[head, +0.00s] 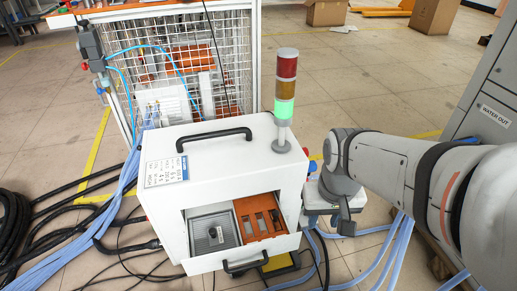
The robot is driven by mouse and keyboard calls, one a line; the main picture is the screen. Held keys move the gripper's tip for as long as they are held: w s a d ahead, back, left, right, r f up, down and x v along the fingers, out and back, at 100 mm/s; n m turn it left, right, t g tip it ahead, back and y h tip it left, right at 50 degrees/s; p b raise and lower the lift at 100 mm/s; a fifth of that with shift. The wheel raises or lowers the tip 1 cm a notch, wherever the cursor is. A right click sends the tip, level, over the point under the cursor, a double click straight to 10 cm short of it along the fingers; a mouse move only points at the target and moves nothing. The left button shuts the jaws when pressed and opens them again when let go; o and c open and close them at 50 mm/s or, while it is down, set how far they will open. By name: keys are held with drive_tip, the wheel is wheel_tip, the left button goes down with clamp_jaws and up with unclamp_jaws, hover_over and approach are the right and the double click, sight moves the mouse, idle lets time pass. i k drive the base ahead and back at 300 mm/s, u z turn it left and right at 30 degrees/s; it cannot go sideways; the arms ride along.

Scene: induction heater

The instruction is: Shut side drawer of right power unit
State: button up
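The power unit (225,165) is a white box with a black top handle (213,138) and a lit stack light. In its near side a drawer (275,247) stands pulled out. A grey lidded box (212,230) and an orange slotted part (259,216) show inside it. The drawer's black handle (245,263) is on its front face. My gripper (343,219) is at the end of my arm, just right of the unit and drawer, apart from the drawer handle. Its fingers are small and partly hidden, so I cannot tell their opening.
A wire-mesh cage (185,62) with orange parts stands behind the unit. Blue hoses (375,250) and black cables (45,225) lie on the floor. A grey cabinet (485,95) stands at right. Cardboard boxes (327,13) are at the back, with open floor before them.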

sight(258, 238)
drive_tip(key=z, duration=1.8)
drive_tip(key=i, duration=0.45)
drive_tip(key=u, duration=2.4)
